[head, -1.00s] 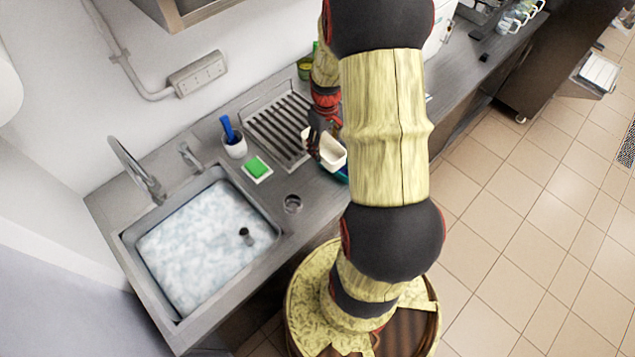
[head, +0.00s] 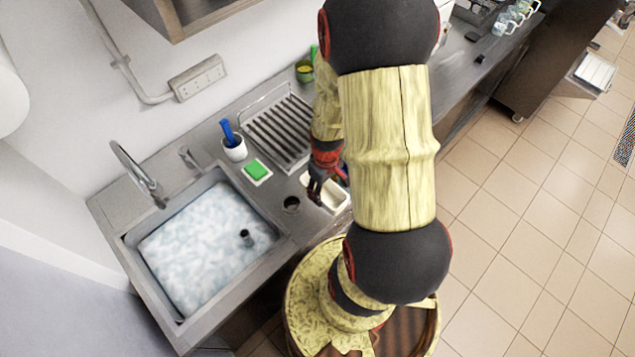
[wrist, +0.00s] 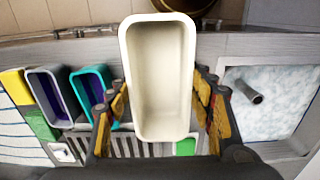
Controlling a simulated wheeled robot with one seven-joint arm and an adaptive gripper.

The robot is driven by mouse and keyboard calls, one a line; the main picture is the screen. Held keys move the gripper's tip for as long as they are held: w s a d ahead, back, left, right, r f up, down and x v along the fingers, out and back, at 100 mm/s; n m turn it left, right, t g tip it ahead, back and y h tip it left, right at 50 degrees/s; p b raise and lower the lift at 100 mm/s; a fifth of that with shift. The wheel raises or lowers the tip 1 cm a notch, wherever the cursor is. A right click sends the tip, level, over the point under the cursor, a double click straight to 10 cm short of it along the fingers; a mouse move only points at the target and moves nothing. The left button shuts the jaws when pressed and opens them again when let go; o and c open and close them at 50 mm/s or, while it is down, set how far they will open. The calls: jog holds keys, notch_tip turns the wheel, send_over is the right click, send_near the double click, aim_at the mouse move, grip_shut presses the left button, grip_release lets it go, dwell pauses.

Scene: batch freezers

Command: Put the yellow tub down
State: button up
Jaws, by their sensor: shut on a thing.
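The yellow tub, pale cream and rectangular, is in my gripper (head: 318,188). In the head view the tub (head: 332,195) is over the counter's front strip, right of the round hole. In the wrist view the tub (wrist: 160,75) shows its empty inside, with the fingers of my gripper (wrist: 160,105) shut along its two long sides. Its underside is hidden, so I cannot tell whether it touches the counter.
A teal tub (wrist: 92,98) and a pale tub (wrist: 52,97), both purple inside, stand close by. The sink (head: 205,245) holds foamy water. A ribbed drainer (head: 278,128), a green sponge (head: 257,169) and a white cup (head: 234,149) with blue handles are on the counter (head: 268,195).

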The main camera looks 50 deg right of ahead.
jog(key=w+d+f, duration=0.1)
jog(key=w+d, duration=0.1)
jog(key=w+f, duration=0.1)
jog(key=w, duration=0.1)
jog(key=shift+d+f, duration=0.3)
jog(key=shift+d, duration=0.1)
jog(key=w+f, duration=0.1)
jog(key=w+d+f, duration=0.1)
jog(key=f, duration=0.1)
jog(key=w+d+f, duration=0.1)
jog(key=shift+w+d+f+p, duration=0.15)
jog(key=shift+w+f+p, duration=0.05)
jog(key=shift+f+p, duration=0.1)
jog(key=shift+w+d+f, duration=0.1)
jog(key=shift+w+f, duration=0.05)
jog(key=shift+f, duration=0.2)
jog(key=shift+w+f+p, duration=0.1)
jog(key=shift+f+p, duration=0.2)
jog(key=shift+f, duration=1.25)
jog(key=shift+f, duration=0.1)
jog(key=o, duration=0.7)
jog(key=shift+f, duration=0.15)
jog(key=shift+o, duration=1)
